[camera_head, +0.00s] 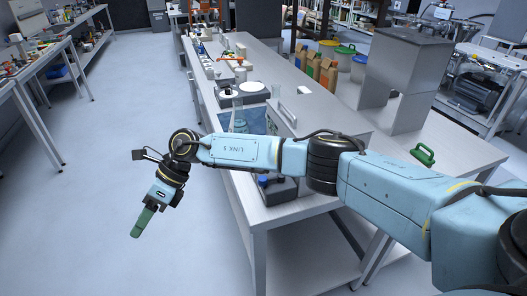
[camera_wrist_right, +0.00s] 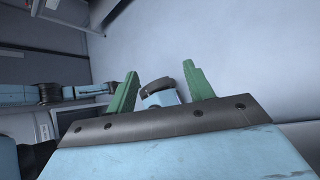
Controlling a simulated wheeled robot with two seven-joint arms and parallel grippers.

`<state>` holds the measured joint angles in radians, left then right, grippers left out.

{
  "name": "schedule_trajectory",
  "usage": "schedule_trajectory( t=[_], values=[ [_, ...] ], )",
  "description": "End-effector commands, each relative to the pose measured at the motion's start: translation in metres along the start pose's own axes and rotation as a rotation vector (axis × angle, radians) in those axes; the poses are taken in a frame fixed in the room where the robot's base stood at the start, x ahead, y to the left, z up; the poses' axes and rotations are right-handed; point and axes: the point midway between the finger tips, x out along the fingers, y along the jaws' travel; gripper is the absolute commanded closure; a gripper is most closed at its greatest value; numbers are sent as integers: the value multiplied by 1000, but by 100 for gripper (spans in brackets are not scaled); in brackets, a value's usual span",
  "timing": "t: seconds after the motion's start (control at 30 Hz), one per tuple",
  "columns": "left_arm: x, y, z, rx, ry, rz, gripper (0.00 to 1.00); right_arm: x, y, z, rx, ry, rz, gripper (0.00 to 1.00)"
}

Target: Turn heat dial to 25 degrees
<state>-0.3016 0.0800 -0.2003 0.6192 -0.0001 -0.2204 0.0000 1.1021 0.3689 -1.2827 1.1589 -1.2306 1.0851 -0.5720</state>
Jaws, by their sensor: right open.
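My right gripper (camera_head: 142,222) hangs over open floor, left of the long workbench (camera_head: 262,215), with its green fingers pointing down. In the right wrist view the two green fingers stand apart, and nothing is gripped between their tips (camera_wrist_right: 160,68). The gripper is well clear of the bench and touches nothing. I cannot make out a heat dial in either view. A blue-topped device (camera_head: 236,124) with glassware on it sits on the bench behind my right forearm, which hides part of it. My left gripper is not in view.
A dark box with blue parts (camera_head: 278,190) sits near the bench's front end, partly behind my arm. A grey stand (camera_head: 405,70) and a green-handled item (camera_head: 423,154) are at the right. The floor at left is clear.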

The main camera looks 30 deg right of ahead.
Motion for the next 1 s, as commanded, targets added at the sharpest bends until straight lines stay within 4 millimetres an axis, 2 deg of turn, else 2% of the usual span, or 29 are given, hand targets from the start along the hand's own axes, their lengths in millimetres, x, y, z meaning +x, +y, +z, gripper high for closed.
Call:
schedule_trajectory(
  t=[0.03, 0.07, 0.1, 0.17, 0.2, 0.3, 0.4, 0.43, 0.5, 0.6, 0.77, 1.0],
  values=[
    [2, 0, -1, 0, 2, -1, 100, -31, -17, -10, -87, 152, -77, 48],
    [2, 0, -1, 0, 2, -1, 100, -50, -25, -17, -129, 245, -116, 48],
    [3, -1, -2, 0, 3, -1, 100, -77, -36, -27, -171, 366, -167, 48],
    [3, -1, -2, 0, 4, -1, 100, -121, -50, -39, -209, 539, -240, 48],
    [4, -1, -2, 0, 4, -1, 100, -152, -57, -45, -220, 644, -285, 48],
    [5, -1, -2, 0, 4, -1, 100, -223, -65, -56, -210, 862, -376, 48],
    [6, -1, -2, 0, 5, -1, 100, -276, -64, -61, -177, 1008, -434, 48],
    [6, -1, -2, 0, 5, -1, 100, -288, -63, -62, -166, 1038, -448, 48],
    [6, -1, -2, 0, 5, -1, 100, -307, -60, -64, -146, 1088, -467, 48],
    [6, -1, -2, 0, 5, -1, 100, -317, -60, -69, -132, 1120, -475, 48],
    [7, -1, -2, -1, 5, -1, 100, -310, -68, -86, -131, 1122, -474, 48],
    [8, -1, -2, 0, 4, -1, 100, -291, -90, -129, -131, 1120, -473, 48]
  ],
)
